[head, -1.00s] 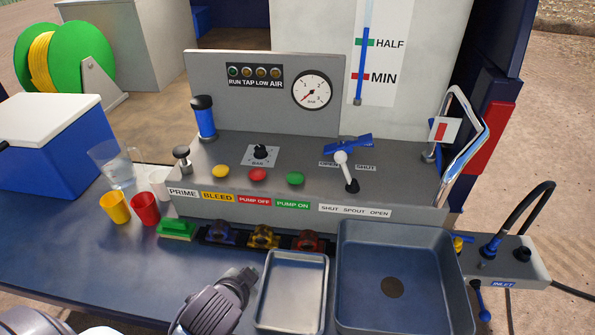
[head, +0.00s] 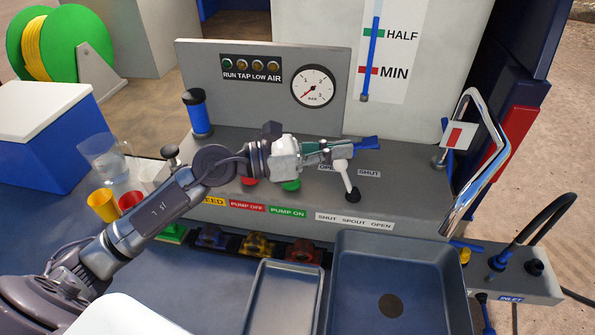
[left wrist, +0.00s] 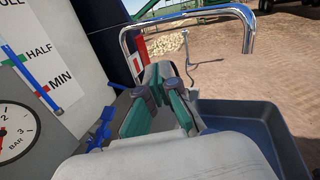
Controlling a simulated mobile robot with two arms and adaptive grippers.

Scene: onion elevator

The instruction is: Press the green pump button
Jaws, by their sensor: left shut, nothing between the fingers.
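The green pump button (head: 291,185) sits on the grey panel's sloped top, above the PUMP ON label (head: 287,212). It is partly covered from above by my left gripper. My left gripper (head: 328,149) is shut and empty. It reaches in from the left, pointing right, its body above the button and its fingertips to the right of it, close to the white-knobbed lever (head: 342,167) and blue valve handle (head: 364,143). I cannot tell whether it touches them. In the left wrist view the green-padded fingers (left wrist: 160,82) show, but no button. My right gripper is not in view.
A tray (head: 284,298) and sink (head: 400,260) lie in front.

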